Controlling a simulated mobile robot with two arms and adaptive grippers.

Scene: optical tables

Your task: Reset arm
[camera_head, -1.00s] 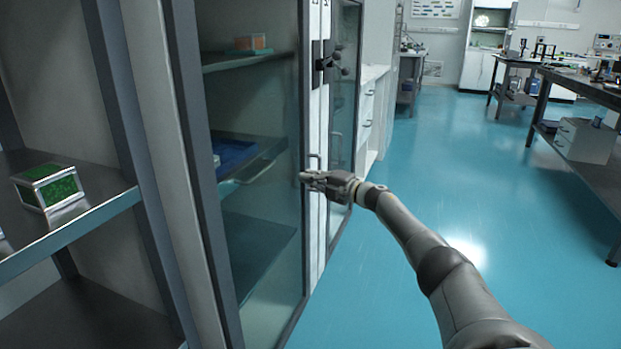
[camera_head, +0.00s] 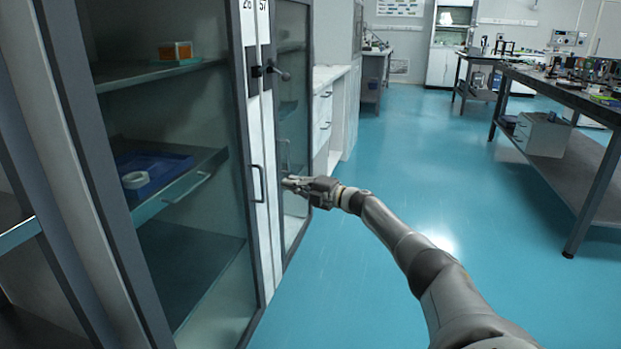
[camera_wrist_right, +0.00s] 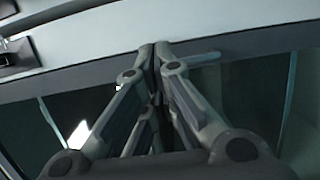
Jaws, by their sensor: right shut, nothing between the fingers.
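My right gripper (camera_head: 288,182) is shut and empty at the end of my outstretched right arm. It is level with the cabinet door handles, to the right of the near handle (camera_head: 258,184) in the head view, and apart from it. In the right wrist view my right gripper (camera_wrist_right: 154,48) has its fingertips together, pointing at the cabinet front, with a handle bar (camera_wrist_right: 203,57) just right of the tips. My left gripper is not in view.
A glass-door cabinet (camera_head: 262,215) stands at the left, its doors appearing closed. Inside are an orange box (camera_head: 176,50) and a white roll (camera_head: 135,180) on a blue tray. Tables (camera_head: 565,95) stand at the right. The blue floor (camera_head: 400,150) between is clear.

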